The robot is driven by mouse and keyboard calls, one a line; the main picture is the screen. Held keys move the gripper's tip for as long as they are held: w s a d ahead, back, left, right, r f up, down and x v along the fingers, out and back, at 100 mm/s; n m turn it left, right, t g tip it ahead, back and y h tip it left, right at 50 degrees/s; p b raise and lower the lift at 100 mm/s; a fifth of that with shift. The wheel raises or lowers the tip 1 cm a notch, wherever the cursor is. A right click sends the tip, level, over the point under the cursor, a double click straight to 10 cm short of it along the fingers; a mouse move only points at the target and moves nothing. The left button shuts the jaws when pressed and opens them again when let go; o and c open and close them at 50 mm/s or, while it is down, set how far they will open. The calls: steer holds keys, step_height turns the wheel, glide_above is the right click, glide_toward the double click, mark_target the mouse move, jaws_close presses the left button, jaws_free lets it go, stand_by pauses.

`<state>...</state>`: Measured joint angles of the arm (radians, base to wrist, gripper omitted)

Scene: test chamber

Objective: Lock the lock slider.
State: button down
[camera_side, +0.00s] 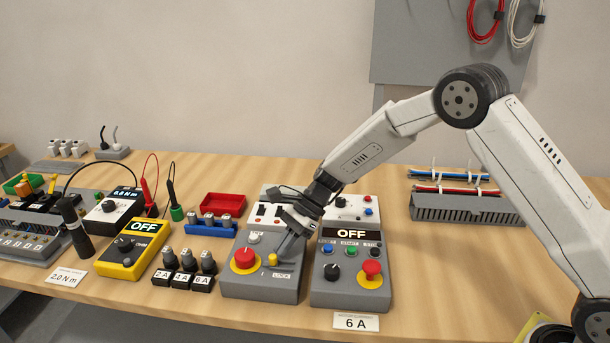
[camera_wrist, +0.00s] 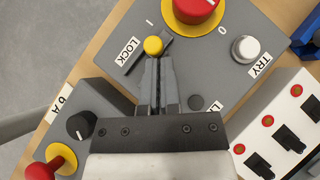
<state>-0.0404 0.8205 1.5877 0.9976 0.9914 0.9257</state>
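The lock slider has a small yellow knob (camera_side: 272,259) on the sloped face of a grey control box (camera_side: 262,290). A LOCK label sits beside its slot. In the wrist view the knob (camera_wrist: 153,45) is just beyond my fingertips, over a dark slot running diagonally beside the LOCK label (camera_wrist: 128,51). My gripper (camera_side: 282,253) reaches down to the box from the upper right. In the wrist view my gripper (camera_wrist: 158,62) has its fingers together, tips right at the knob. I cannot tell whether they touch it. Nothing shows between the fingers.
A white TRY button (camera_wrist: 245,48) is on the same box. A second box with an OFF display (camera_side: 351,234) and red button stands close on the right. Labelled plugs (camera_side: 186,268) stand left.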

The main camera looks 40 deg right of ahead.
steer(key=shift+d, duration=0.75)
steer(key=d, duration=0.3)
steer(key=shift+d+r, duration=0.15)
steer(key=shift+r, duration=0.2)
steer(key=v, duration=0.9)
steer(key=shift+s, duration=0.1)
steer(key=s+n+h, duration=0.2)
steer(key=s+n, duration=0.1)
steer(key=s, duration=0.1)
steer(key=s+d+f+n+h, duration=0.1)
steer(key=s+n+h, duration=0.1)
steer(key=s+n, duration=0.1)
steer(key=s+d+f+n+h, duration=0.1)
steer(key=s+n+h, duration=0.1)
steer(key=s, duration=0.3)
steer(key=shift+s+f+n, duration=0.1)
steer(key=shift+s+n, duration=0.15)
steer(key=shift+n, duration=0.25)
steer(key=s+d+n+t+h, duration=0.1)
steer(key=s+n+t+h, duration=0.1)
steer(key=s+n, duration=0.7)
steer(key=shift+s+d+f+t+h, duration=0.2)
steer(key=shift+f+t+h, duration=0.1)
steer(key=shift+f+h, duration=0.2)
